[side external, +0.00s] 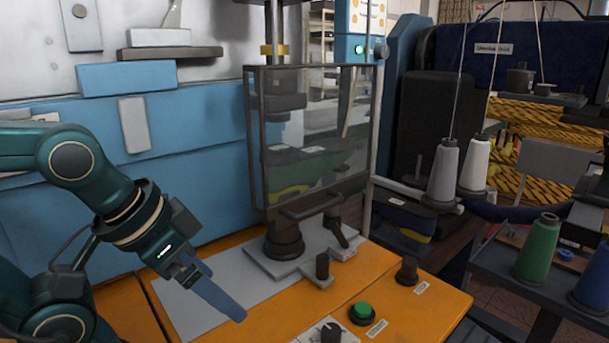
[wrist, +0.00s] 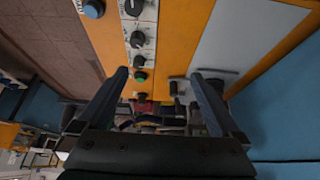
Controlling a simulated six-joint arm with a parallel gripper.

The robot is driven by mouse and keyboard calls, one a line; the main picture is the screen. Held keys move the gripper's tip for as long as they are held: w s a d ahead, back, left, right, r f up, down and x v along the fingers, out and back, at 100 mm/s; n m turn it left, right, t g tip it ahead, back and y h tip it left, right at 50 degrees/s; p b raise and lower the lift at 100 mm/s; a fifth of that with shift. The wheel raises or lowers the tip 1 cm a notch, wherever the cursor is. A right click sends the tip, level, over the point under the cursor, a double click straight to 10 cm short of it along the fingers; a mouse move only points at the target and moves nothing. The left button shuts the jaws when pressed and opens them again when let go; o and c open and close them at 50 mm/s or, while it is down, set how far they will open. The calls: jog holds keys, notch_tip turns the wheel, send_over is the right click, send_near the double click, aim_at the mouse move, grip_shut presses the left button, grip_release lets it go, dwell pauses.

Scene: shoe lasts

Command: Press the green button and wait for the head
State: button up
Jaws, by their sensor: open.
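The green button (side external: 362,312) sits in a dark round collar on the orange bench top, at the lower right in the side view. It also shows in the wrist view (wrist: 141,76), left of the middle. My gripper (side external: 224,298) is over the grey plate, left of the button and apart from it. In the wrist view my gripper (wrist: 160,76) has its two fingers spread with nothing between them. The press head (side external: 285,88) is a dark block behind the clear guard, above a dark post (side external: 284,242) on a grey base.
The framed clear guard (side external: 318,150) hangs in front of the head, with a handle at its lower edge. Dark knobs (side external: 408,270) stand near the button. A green lamp (side external: 359,49) shows on the panel above. Thread cones (side external: 539,247) stand at the right.

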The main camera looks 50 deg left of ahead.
grip_shut()
dwell(1.6)
